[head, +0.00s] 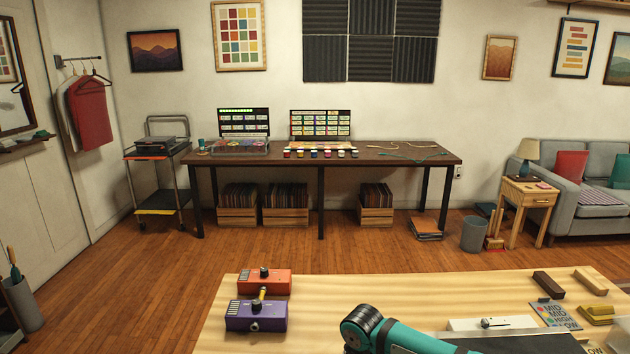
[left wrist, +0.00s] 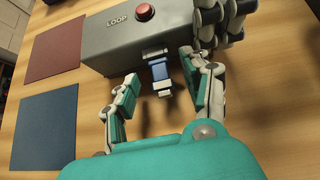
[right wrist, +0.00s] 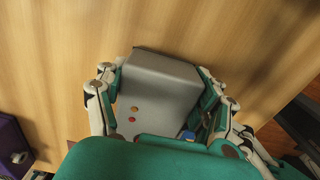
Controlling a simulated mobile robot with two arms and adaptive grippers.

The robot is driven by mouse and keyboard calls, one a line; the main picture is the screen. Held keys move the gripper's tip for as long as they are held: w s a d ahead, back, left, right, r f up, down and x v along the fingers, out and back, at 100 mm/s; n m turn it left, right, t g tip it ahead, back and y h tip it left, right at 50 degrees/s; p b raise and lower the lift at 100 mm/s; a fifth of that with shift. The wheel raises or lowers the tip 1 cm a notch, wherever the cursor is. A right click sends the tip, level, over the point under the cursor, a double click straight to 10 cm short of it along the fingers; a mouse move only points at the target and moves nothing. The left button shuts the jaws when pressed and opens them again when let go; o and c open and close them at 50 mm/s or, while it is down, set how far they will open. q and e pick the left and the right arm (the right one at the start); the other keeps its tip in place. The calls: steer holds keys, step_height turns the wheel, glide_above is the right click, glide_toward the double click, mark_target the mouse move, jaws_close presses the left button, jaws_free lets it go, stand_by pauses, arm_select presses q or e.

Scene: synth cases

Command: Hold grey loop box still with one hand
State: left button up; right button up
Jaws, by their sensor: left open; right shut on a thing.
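The grey loop box (left wrist: 120,40) lies on the wooden table, with a red button and the word LOOP on top. In the right wrist view the box (right wrist: 160,85) sits between the fingers of my right gripper (right wrist: 154,70), which is shut on it. A blue plug with pale bands (left wrist: 160,72) sticks out from the box's near side; whether it is fully seated is unclear. My left gripper (left wrist: 158,66) is open, its fingers on either side of the plug, with gaps visible. The box and both grippers' fingers are out of the head view.
A dark red square (left wrist: 54,48) and a dark blue square (left wrist: 45,130) lie left of the box. An orange pedal (head: 264,282) and a purple pedal (head: 256,316) stand at the table's left. Dark and light blocks (head: 548,284) lie at the right. Bare wood lies between.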

steer(key=shift+f, duration=0.1)
arm_select(q)
steer(key=v, duration=1.2)
arm_select(e)
steer(key=shift+s, duration=0.1)
arm_select(q)
steer(key=shift+c, duration=0.6)
steer(key=shift+x, duration=6.05)
steer(key=shift+d, duration=0.1)
jaws_close()
